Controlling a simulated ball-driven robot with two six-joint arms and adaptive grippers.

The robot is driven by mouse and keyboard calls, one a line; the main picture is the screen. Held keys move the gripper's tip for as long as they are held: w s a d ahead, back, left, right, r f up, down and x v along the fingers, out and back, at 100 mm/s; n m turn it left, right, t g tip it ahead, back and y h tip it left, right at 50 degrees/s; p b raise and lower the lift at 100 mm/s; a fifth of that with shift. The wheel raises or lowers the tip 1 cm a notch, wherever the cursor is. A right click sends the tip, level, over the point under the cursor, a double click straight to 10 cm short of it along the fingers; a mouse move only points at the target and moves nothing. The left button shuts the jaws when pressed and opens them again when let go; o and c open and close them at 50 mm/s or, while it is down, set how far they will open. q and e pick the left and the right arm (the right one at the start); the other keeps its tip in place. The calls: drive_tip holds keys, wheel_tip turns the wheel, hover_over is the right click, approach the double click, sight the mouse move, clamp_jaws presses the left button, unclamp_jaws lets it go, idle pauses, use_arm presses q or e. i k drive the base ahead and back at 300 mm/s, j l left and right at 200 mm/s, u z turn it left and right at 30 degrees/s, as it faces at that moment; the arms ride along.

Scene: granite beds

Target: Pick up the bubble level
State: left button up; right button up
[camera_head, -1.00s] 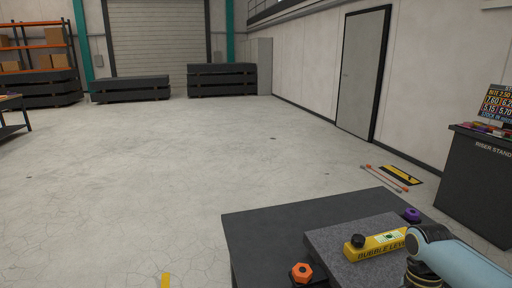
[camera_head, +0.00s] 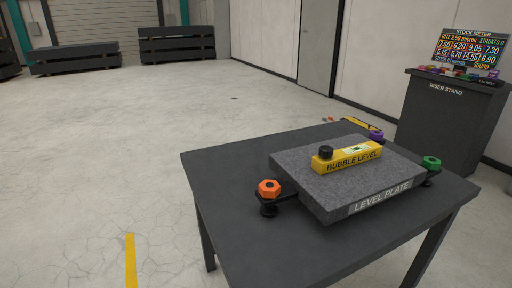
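The yellow bubble level (camera_head: 347,158) lies on the grey granite level plate (camera_head: 298,171), toward its back middle. It has a black knob (camera_head: 325,152) at its left end and a small vial window on top. The plate rests on a dark table (camera_head: 222,166). Neither of my grippers shows in the head view.
Around the plate are an orange knob (camera_head: 269,188), a purple knob (camera_head: 376,135) and a green knob (camera_head: 431,162). A dark riser stand (camera_head: 447,121) with a stock meter board (camera_head: 469,54) stands at the right. The floor (camera_head: 110,160) at the left is clear.

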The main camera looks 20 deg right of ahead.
sight(341, 158)
drive_tip(key=z, duration=1.25)
drive_tip(key=i+l, duration=0.1)
drive_tip(key=l, duration=0.15)
drive_tip(key=i+l, duration=0.1)
drive_tip(key=l, duration=0.2)
drive_tip(key=i+l+u, duration=0.15)
drive_tip(key=l+u, duration=0.2)
drive_tip(key=i+l+u, duration=0.1)
drive_tip(key=l+u, duration=0.2)
drive_tip(key=l, duration=0.3)
drive_tip(key=l+u, duration=0.35)
drive_tip(key=l, duration=0.15)
